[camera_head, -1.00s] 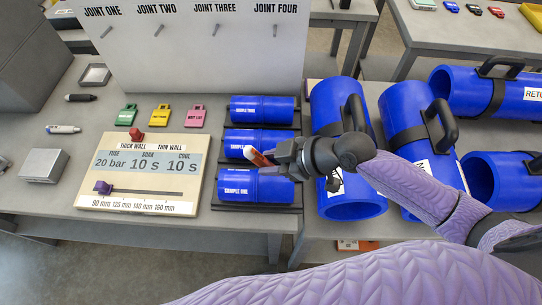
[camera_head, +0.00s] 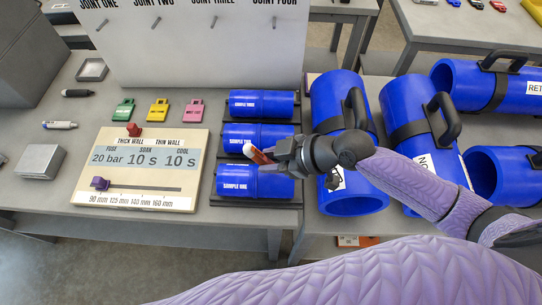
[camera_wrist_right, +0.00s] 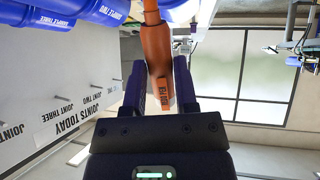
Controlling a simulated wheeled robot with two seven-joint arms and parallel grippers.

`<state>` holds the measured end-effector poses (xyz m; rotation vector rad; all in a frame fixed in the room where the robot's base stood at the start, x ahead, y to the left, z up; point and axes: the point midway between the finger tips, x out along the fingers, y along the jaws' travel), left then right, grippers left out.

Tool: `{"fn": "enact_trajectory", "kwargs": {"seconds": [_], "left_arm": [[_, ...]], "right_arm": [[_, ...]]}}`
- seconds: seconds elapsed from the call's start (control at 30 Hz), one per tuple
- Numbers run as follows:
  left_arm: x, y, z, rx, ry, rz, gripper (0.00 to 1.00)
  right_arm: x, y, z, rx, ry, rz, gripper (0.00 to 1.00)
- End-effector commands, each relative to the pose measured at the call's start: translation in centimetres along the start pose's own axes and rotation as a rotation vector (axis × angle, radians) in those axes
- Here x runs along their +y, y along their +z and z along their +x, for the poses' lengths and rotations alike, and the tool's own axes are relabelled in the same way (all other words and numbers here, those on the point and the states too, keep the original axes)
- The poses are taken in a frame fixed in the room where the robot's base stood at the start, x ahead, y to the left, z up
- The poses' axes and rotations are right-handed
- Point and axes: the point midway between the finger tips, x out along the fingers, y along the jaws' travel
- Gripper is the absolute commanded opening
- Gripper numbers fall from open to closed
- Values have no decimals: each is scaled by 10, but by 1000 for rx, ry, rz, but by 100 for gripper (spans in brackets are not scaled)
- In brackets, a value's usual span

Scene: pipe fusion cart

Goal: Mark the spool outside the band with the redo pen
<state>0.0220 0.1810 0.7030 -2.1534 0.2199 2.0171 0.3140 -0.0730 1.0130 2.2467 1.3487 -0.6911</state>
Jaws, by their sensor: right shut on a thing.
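Three blue spools lie in a dark rack: the far sample (camera_head: 262,103), the middle sample (camera_head: 240,138) and the near sample (camera_head: 240,182), whose white label reads sample one. My right gripper (camera_head: 278,156) is shut on an orange pen (camera_head: 257,154), above the gap between the middle and near samples. In the right wrist view the orange pen (camera_wrist_right: 157,50) stands between the dark fingers, with small lettering on it. I cannot tell whether the tip touches a spool. My left gripper is not in view.
A settings board (camera_head: 140,170) with a purple slider lies left of the rack. Green (camera_head: 123,109), yellow (camera_head: 158,109) and pink (camera_head: 194,110) tags lie behind it. A white joint board (camera_head: 195,45) rises at the back.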

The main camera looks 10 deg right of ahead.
Motion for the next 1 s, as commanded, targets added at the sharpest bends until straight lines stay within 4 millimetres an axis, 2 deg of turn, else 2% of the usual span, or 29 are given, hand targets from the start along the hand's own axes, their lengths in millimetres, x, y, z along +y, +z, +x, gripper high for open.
{"fn": "enact_trajectory", "kwargs": {"seconds": [1.0], "left_arm": [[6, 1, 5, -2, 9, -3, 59]], "right_arm": [[-1, 5, 4, 0, 0, 0, 0]]}}
